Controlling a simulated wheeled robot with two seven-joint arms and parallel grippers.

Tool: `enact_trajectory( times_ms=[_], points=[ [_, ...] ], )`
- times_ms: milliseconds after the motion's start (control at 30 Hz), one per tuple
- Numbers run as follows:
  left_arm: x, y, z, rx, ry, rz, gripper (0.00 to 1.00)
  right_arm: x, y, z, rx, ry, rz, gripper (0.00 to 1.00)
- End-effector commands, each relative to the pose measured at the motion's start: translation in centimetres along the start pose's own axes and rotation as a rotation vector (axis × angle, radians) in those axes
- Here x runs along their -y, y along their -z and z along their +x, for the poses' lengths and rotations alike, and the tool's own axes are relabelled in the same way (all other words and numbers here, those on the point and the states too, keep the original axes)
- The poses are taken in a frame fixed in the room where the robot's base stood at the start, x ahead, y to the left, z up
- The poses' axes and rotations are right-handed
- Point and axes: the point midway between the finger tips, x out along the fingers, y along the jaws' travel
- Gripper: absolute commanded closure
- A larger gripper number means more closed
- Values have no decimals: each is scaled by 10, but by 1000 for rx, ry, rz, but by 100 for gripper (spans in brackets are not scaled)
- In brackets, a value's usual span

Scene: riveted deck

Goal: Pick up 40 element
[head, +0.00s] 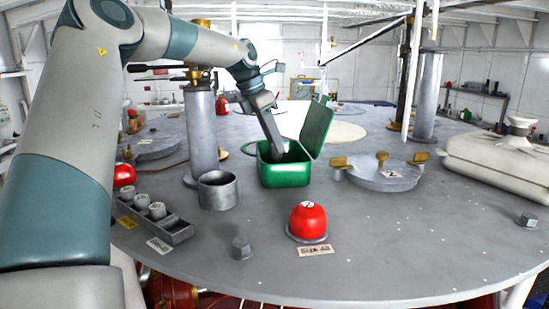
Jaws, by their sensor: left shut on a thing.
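My left gripper (277,148) reaches down into an open green box (285,176) in the middle of the deck. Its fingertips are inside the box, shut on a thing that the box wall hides. The box's hinged green lid (316,128) stands up at its right side. I cannot make out which thing is the 40 element. A small dark tray (176,232) at the left holds several pale cylinders (157,210), with label cards beside it. My right gripper is not in view.
A red dome (307,220) sits in front of the box, with a label card (315,250) before it. A grey open cup (218,190) and a metal column (202,130) stand left of the box. A round hatch (383,176) with brass clamps lies to its right. The front right deck is mostly clear.

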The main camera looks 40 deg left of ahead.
Motion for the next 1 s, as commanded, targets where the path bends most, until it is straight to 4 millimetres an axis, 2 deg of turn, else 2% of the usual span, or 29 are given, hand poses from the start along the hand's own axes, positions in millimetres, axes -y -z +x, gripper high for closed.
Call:
enact_trajectory(
  times_ms=[33, 200, 400, 1000],
  points=[
    [0, -3, -5, 4, -4, 1, 97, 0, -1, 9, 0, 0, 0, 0],
    [0, -14, -32, 4, -3, 0, 97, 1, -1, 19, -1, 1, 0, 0],
    [0, -21, -50, 1, -1, 0, 97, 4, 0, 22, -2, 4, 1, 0],
    [0, -22, -55, 0, 0, 0, 97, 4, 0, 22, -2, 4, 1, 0]
  ],
)
